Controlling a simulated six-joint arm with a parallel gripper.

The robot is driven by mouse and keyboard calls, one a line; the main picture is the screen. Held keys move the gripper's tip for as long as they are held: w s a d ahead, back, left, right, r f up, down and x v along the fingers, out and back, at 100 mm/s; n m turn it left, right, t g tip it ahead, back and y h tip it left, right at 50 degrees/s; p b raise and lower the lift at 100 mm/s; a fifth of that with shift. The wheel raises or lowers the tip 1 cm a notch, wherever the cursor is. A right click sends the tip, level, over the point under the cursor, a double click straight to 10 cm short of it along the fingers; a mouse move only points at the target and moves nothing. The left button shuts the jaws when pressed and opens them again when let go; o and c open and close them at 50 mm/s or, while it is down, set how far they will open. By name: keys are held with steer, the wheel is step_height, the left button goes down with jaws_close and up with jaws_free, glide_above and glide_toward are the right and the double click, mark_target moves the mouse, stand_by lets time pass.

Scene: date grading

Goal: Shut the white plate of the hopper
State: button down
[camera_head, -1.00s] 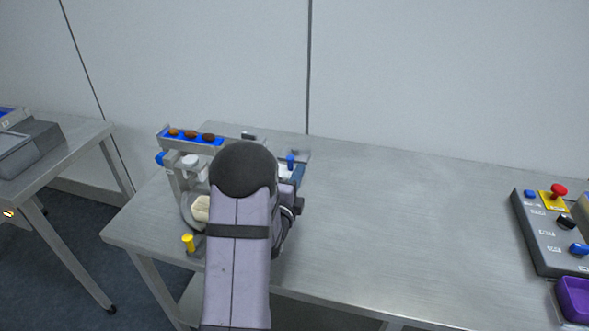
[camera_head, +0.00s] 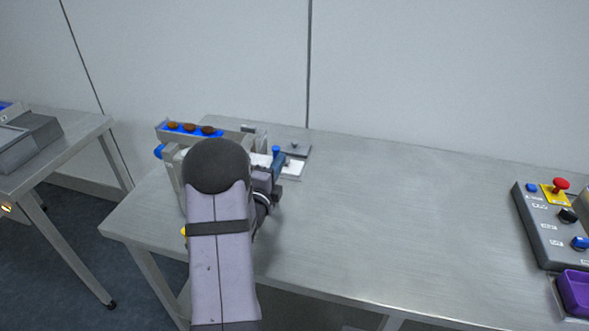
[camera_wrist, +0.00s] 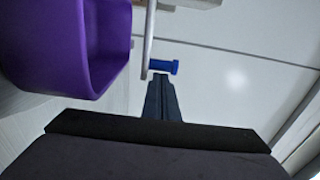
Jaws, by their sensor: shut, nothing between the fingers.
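The hopper's white plate (camera_head: 292,170) shows in part to the right of my arm in the head view; my arm hides the rest. A blue peg (camera_head: 276,149) stands at its left, and in the wrist view a blue peg (camera_wrist: 163,67) sits beside a thin pale strip (camera_wrist: 150,35), perhaps the plate's edge. My gripper (camera_wrist: 161,80) is shut and empty, its fingertips just below the peg in that view. I cannot tell whether they touch it. In the head view the dark fingers (camera_head: 279,165) are close by the peg.
A blue tray (camera_head: 217,133) with several brown dates lies behind my arm. A purple container (camera_wrist: 95,50) fills the wrist view's left. A control box (camera_head: 545,225) and a purple bin (camera_head: 575,290) stand at far right. The middle table (camera_head: 400,220) is clear.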

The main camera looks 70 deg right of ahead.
stand_by(0.4)
steer(key=s+a, duration=0.3)
steer(key=a, duration=0.5)
steer(key=shift+s+a+r, duration=0.2)
steer(key=shift+s+a, duration=0.1)
steer(key=shift+a, duration=0.1)
steer(key=shift+p, duration=0.45)
steer(key=a+p, duration=0.2)
steer(key=p, duration=0.4)
steer(key=shift+f, duration=0.1)
steer(key=shift+a, duration=0.15)
